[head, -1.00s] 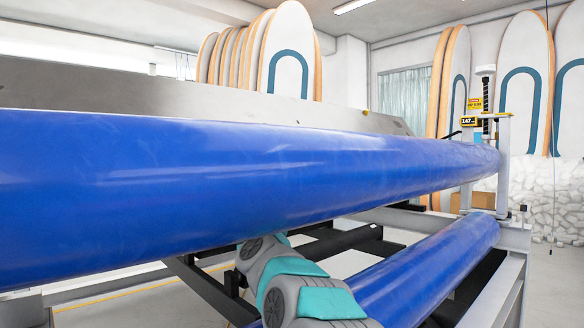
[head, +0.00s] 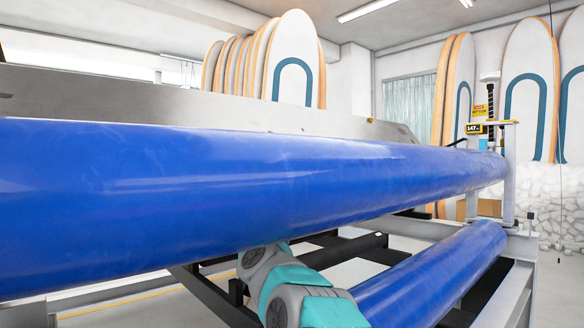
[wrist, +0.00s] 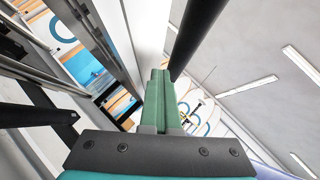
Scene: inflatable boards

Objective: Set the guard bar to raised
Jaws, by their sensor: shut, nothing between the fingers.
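My gripper (wrist: 159,75) shows in the wrist view with its green fingers closed together and nothing between them. A dark round bar (wrist: 196,38) runs past the fingertips at upper right, apparently close to them. It may be the guard bar, but I cannot tell for certain, nor whether the fingers touch it. In the head view my gripper is hidden behind the large blue upper roller (head: 250,195); only part of my arm shows beneath it. No bar clearly readable as the guard shows in the head view.
A lower blue roller (head: 435,275) lies under the upper one, on a grey frame (head: 515,285). A metal panel (head: 200,105) runs behind the upper roller. A post with a yellow-edged display (head: 474,128) stands at right. Boards (head: 293,60) lean at the back.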

